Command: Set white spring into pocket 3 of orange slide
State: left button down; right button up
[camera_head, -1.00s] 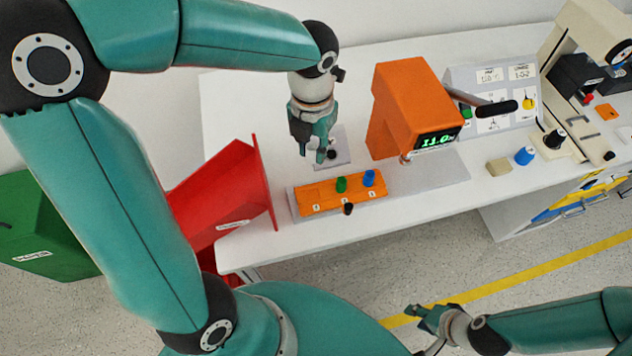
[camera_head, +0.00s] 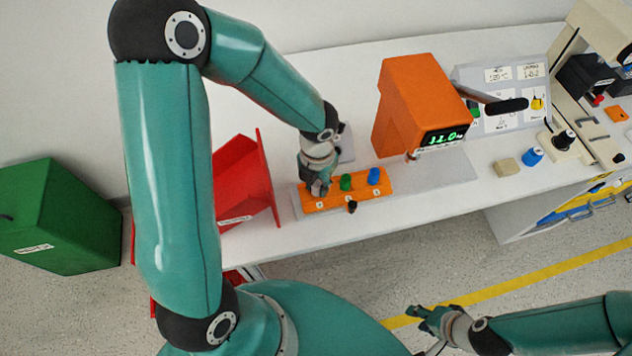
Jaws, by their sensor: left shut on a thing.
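The orange slide (camera_head: 348,199) lies on the white bench. A green piece (camera_head: 346,182) and a blue piece (camera_head: 374,176) stand in its middle and right pockets. My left gripper (camera_head: 319,191) points down at the slide's left end, left of the green piece. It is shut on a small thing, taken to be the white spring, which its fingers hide. The left pocket is hidden too, so I cannot tell whether the spring touches it. My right gripper (camera_head: 426,319) is open and empty over the floor at the lower right.
The orange box with a green display (camera_head: 408,105) stands behind and right of the slide. A red bin (camera_head: 243,180) is close on the left. A grey plate (camera_head: 445,168) lies bare to the right.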

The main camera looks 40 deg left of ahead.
pick_arm(q)
jog(key=shift+s+d+f, duration=0.1)
jog(key=shift+s+f, duration=0.05)
jog(key=shift+f, duration=0.1)
jog(key=c, duration=1.2)
grip_release()
jog(key=shift+c, duration=0.2)
jog(key=shift+o, duration=1.4)
jog(key=shift+f, duration=0.1)
jog(key=shift+r, duration=0.65)
notch_tip(320, 180, up, 12)
jog(key=p, duration=0.1)
jog(key=shift+f, duration=0.2)
